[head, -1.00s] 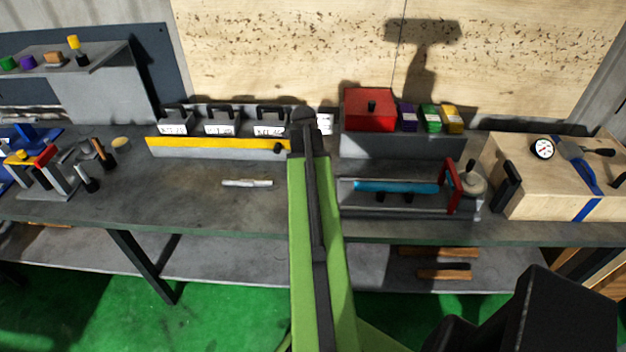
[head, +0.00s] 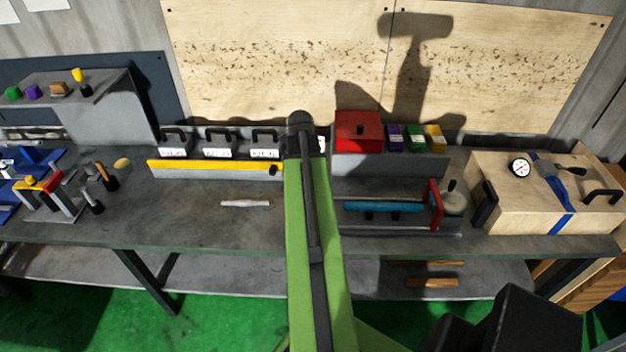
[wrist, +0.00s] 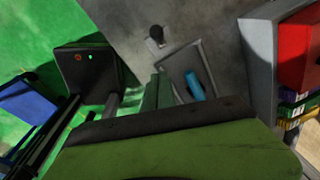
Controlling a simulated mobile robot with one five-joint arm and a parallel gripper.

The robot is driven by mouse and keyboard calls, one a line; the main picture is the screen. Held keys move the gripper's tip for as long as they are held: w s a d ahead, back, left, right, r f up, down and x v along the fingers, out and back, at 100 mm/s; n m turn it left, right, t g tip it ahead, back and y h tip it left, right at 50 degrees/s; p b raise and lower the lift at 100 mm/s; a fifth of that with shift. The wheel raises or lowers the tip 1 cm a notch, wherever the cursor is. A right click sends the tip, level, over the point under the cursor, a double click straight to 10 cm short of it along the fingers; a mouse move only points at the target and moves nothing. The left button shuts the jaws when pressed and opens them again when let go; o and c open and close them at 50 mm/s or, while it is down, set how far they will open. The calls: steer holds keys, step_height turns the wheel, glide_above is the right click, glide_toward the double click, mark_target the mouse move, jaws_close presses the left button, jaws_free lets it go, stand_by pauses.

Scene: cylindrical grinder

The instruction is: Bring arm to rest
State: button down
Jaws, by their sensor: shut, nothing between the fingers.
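My green arm, with a dark strip along it, rises up the middle of the head view and ends in a dark rounded joint in front of the bench back. In the wrist view a dark bar and a green link of mine fill the lower middle. The grinder with a blue cylinder (head: 384,206) and a red upright (head: 436,204) stands on the bench, right of the arm. The blue cylinder also shows in the wrist view (wrist: 194,86).
The grey bench (head: 195,222) carries a white rod (head: 245,203) left of the arm. A yellow-edged rack (head: 215,170), a red box (head: 358,131) and a wooden case (head: 520,205) stand around. Bare bench top lies around the rod. The floor (head: 230,320) is green.

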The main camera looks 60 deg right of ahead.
steer(key=shift+f, duration=0.1)
steer(key=shift+w, duration=0.1)
steer(key=w+a+f+n+t+b, duration=0.1)
steer(key=w+a+f+n+b, duration=0.25)
steer(key=w+a, duration=0.7)
steer(key=w+a+f+n+b, duration=0.35)
steer(key=w+a, duration=0.35)
steer(key=a, duration=0.7)
steer(key=a+f+n+b, duration=0.2)
steer(key=a+n, duration=0.9)
steer(key=n, duration=0.2)
steer(key=a+f+n+y+b, duration=0.1)
steer(key=a+n, duration=1.1)
steer(key=n, duration=0.1)
steer(key=shift+a+f+b, duration=0.3)
steer(key=shift+f+b, duration=0.1)
